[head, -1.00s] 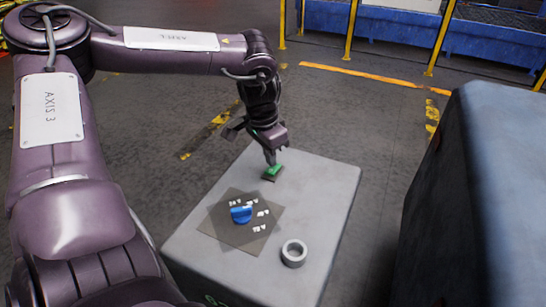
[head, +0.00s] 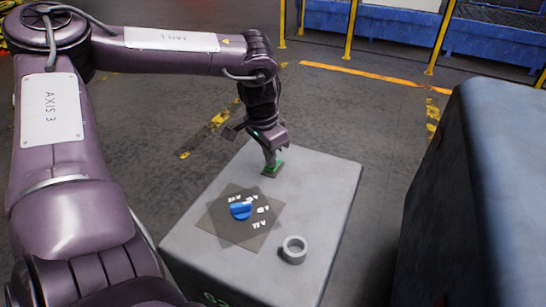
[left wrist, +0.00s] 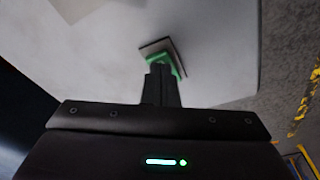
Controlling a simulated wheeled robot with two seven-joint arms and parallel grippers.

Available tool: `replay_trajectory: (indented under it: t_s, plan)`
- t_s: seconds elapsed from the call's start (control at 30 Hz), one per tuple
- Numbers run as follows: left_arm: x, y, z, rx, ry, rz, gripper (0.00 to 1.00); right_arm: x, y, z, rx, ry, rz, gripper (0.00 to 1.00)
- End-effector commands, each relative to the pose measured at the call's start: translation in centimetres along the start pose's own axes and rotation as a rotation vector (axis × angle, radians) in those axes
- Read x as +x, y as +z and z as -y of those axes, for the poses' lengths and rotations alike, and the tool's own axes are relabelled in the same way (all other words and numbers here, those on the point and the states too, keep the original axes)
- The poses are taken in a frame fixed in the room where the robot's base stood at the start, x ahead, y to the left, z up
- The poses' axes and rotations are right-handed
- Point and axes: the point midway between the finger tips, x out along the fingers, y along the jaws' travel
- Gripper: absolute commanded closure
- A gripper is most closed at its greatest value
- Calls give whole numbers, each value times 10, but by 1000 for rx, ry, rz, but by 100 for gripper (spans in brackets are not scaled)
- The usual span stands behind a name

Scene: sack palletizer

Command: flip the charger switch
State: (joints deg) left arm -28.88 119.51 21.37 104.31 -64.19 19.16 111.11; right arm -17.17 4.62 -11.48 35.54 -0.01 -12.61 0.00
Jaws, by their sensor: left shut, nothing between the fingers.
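The charger is a grey box (head: 325,190) with a flat light top. A green switch (head: 278,167) on a small dark square base sits near the top's far edge. My left gripper (head: 270,163) is shut and empty, pointing down, its fingertips at the switch and covering part of it. In the left wrist view the shut fingers (left wrist: 160,82) reach to the green switch (left wrist: 177,66), and they seem to touch it. Exactly how the switch is tilted is hard to tell. My right gripper is out of view.
A blue knob (head: 241,211) on a dark plate with white voltage labels is on the charger's top. A grey ring (head: 294,249), like a tape roll, lies near its right front. A large dark blue-grey body (head: 480,190) stands at right. Yellow posts and blue bins are behind.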

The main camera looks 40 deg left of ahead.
Motion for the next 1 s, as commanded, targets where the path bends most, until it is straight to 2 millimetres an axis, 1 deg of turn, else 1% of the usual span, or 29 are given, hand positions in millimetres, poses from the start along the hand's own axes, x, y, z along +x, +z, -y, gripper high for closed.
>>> replay_trajectory:
  t_s: [0.33,0.47,0.57,1.0]
  plan:
    - [6,1,0,0,0,0,100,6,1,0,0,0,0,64]
    - [4,0,0,0,0,0,100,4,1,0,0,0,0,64]
    - [-2,0,0,0,-1,-1,100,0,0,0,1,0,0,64]
    - [-37,-6,0,0,-1,-1,100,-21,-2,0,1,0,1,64]
